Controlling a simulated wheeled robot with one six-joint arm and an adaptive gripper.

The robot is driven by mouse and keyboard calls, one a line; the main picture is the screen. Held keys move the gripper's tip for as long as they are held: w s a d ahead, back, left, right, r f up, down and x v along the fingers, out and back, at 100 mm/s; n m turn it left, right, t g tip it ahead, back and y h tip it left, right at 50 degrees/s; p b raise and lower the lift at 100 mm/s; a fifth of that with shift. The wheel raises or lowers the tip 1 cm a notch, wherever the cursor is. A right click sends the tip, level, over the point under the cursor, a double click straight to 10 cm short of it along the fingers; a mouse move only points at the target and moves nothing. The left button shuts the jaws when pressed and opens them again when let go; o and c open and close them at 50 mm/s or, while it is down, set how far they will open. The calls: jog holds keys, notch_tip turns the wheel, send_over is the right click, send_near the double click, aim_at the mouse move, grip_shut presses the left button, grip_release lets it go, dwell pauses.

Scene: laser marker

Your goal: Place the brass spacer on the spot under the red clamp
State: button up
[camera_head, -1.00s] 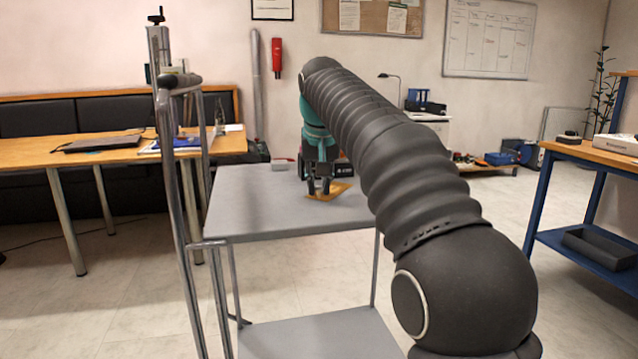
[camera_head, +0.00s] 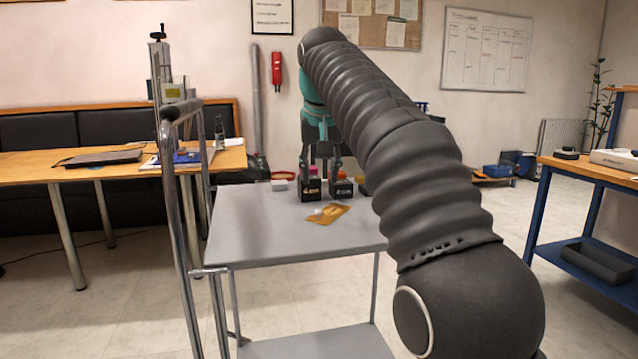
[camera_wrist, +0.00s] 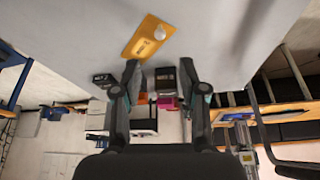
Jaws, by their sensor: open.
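A flat brass-coloured piece (camera_head: 333,214) lies on the grey table, with a small pale round part on its left end. It also shows at the top of the wrist view (camera_wrist: 142,42). I take it for the brass spacer, but cannot be sure. My gripper (camera_head: 321,178) is open and empty above the table, behind this piece in the head view and apart from it. In the wrist view, the fingers are spread wide. I cannot make out a red clamp for certain. A small block with an orange-red top (camera_head: 313,171) stands behind the gripper, partly hidden by a finger.
A dark box with a pink top (camera_head: 342,184) stands at the table's back, beside a yellow item (camera_head: 361,182). A white item with a red rim (camera_head: 283,177) is at the back left. The grey table (camera_head: 260,225) is bare in front. A metal-tube frame (camera_head: 187,230) rises along its left.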

jog(key=shift+p+v, duration=0.3)
jog(key=shift+v, duration=1)
